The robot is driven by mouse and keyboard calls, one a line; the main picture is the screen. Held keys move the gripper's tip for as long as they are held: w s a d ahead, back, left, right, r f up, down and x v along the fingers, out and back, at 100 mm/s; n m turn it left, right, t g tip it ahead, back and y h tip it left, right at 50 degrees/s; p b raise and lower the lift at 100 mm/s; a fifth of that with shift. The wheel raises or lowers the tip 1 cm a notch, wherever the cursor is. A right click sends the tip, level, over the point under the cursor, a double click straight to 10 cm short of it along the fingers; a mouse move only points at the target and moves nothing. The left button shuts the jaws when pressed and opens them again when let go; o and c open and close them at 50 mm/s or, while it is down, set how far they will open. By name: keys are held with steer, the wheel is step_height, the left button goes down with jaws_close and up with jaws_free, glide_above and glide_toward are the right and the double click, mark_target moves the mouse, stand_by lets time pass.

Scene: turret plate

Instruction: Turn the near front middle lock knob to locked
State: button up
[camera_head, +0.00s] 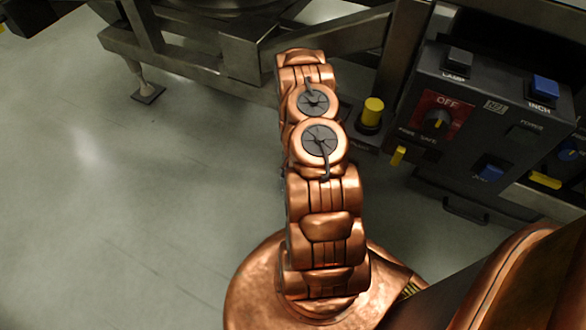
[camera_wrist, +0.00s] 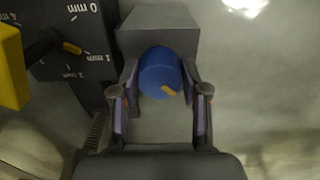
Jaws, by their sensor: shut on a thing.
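A round blue knob (camera_wrist: 158,66) with a small orange-yellow mark near its lower right edge sits against a dark grey block (camera_wrist: 160,30) in the wrist view. My gripper (camera_wrist: 160,82) has one finger on each side of this knob and is shut on it. No lettering shows beside the knob, so I cannot read a locked or unlocked position. In the head view my copper arm hides my gripper and this knob.
A dark dial plate (camera_wrist: 80,60) with mm marks and a yellow block (camera_wrist: 12,68) are left of my gripper. In the head view, a yellow knob (camera_head: 372,112) and a control panel (camera_head: 490,110) stand right of my arm. Open floor (camera_head: 130,190) lies left.

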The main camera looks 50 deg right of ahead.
steer(key=o, duration=1.1)
steer(key=shift+o, duration=0.2)
step_height(320, 180, up, 12)
stand_by(0.3)
stand_by(0.5)
